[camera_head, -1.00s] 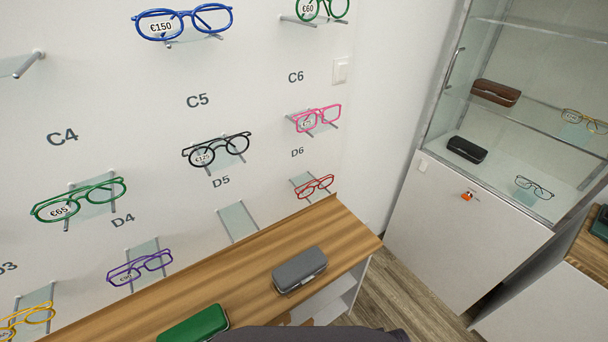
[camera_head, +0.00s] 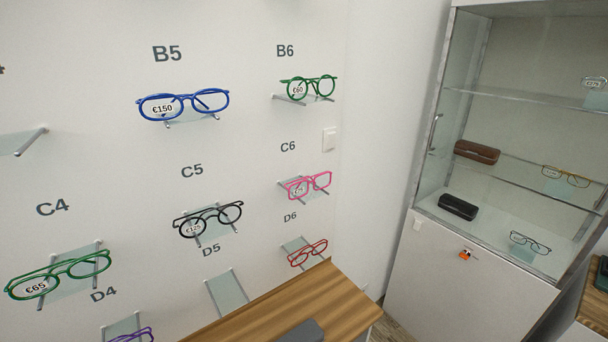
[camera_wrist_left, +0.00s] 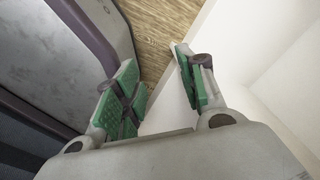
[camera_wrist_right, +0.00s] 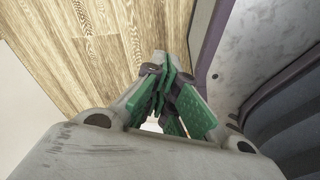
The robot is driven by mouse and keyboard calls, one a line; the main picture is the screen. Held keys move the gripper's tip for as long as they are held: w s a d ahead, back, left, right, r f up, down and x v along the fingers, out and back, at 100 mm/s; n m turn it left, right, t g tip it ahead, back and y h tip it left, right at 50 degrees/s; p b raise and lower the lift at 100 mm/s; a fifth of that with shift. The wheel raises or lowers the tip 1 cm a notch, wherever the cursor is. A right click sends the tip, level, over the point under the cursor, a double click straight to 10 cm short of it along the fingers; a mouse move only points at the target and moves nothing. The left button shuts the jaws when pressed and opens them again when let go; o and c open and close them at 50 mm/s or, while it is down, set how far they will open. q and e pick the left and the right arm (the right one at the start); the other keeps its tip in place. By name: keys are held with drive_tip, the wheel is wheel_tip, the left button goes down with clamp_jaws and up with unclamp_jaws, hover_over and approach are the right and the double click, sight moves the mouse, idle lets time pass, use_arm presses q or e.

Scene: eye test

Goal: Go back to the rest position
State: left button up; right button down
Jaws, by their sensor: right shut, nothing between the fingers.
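My left gripper (camera_wrist_left: 156,62) shows in the left wrist view with its green-padded fingers apart and nothing between them. Wood floor and a white surface lie beyond it, and a grey part of my own body is at the left. My right gripper (camera_wrist_right: 166,78) shows in the right wrist view with its fingers together and empty. It hangs over wood floor, with my own body at the right. Neither gripper is in the head view.
A white wall carries glasses on small shelves, such as blue glasses (camera_head: 183,106) and red glasses (camera_head: 307,254). A wooden counter (camera_head: 335,300) with a grey case (camera_head: 302,333) stands below. A glass-fronted cabinet (camera_head: 478,262) stands at the right.

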drive_tip(key=s+d+f, duration=0.2)
drive_tip(key=s+f, duration=0.1)
drive_tip(key=s, duration=0.3)
drive_tip(key=shift+s+d, duration=0.2)
drive_tip(key=shift+s, duration=0.05)
idle(0.6)
idle(0.4)
idle(0.6)
